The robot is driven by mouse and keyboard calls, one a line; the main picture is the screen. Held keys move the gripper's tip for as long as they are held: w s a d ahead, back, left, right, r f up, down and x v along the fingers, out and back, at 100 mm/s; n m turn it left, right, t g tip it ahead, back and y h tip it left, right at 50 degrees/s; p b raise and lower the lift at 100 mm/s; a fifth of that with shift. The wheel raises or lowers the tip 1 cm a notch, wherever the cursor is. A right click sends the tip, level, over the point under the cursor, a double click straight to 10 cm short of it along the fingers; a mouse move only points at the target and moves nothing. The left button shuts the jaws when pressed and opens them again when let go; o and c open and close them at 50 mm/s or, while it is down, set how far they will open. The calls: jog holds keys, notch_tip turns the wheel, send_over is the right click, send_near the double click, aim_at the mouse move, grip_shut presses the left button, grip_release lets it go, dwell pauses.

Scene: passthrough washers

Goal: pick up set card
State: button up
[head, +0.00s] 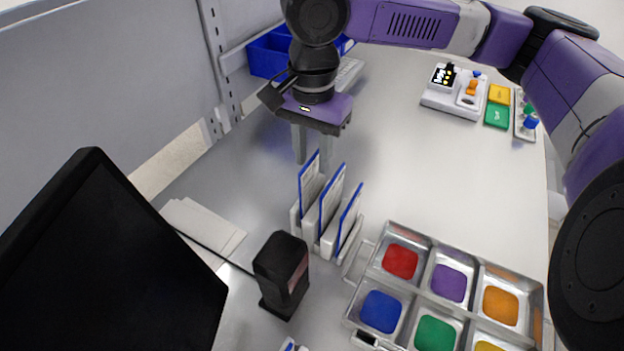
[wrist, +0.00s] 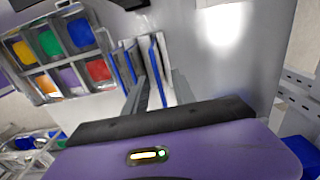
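Three upright white cards with blue edges stand side by side in a white slotted holder (head: 328,238) on the table. In the head view they are the back card (head: 310,180), the middle card (head: 331,199) and the front card (head: 349,221). I cannot tell which one is the set card.
A metal tray (head: 365,265) with coloured compartments stands right of the holder. A small black device (head: 282,270) and a dark monitor (head: 105,265) are at left. A blue bin (head: 268,58) stands behind my gripper.

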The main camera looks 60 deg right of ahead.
jog(key=shift+f, duration=0.6)
grip_shut()
jog(key=shift+r, duration=0.15)
